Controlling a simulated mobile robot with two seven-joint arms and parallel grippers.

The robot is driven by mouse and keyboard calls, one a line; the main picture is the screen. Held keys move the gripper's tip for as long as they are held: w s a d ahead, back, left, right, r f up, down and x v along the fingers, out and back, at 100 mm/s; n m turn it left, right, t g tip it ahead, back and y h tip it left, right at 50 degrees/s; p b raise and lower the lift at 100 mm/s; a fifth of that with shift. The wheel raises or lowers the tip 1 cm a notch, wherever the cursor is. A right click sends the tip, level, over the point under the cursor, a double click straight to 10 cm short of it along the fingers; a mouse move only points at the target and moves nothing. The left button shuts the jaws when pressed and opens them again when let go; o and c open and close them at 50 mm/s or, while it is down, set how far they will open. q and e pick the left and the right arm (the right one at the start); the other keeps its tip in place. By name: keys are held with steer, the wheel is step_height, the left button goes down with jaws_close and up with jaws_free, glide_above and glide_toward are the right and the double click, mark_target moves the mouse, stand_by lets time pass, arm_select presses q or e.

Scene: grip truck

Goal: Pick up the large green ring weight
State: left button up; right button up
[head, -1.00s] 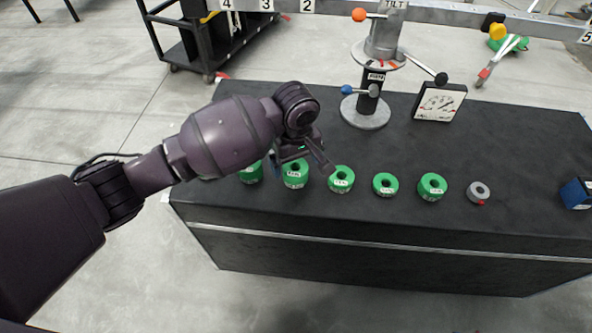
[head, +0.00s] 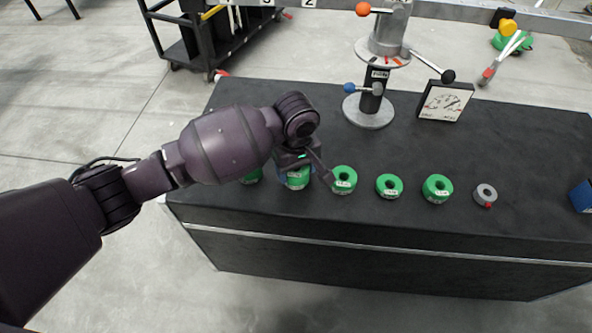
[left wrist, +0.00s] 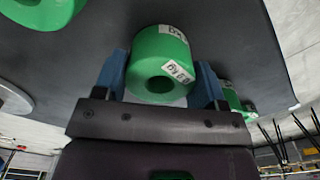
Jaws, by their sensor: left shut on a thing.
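A large green ring weight (head: 297,183) with a white label stands on the black table top, partly hidden under my left gripper (head: 306,173). In the left wrist view the same green ring weight (left wrist: 166,48) sits between the two blue fingertips of my left gripper (left wrist: 162,78). The fingers are shut on its sides, and its centre hole faces the wrist camera. I cannot tell any gap between the weight and the table. My right gripper is in neither view.
More green ring weights stand in a row: one at the left (head: 252,176), others at the right (head: 343,180), (head: 389,186), (head: 437,188). A small grey ring (head: 485,195) follows. Behind are a post stand (head: 369,105) and a dial gauge (head: 444,101). The table's front is clear.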

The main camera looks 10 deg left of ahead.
arm_select(q)
steer(key=shift+w+r, duration=0.1)
steer(key=shift+r, duration=0.45)
steer(key=shift+r+p, duration=6.7)
steer(key=shift+r, duration=6.55)
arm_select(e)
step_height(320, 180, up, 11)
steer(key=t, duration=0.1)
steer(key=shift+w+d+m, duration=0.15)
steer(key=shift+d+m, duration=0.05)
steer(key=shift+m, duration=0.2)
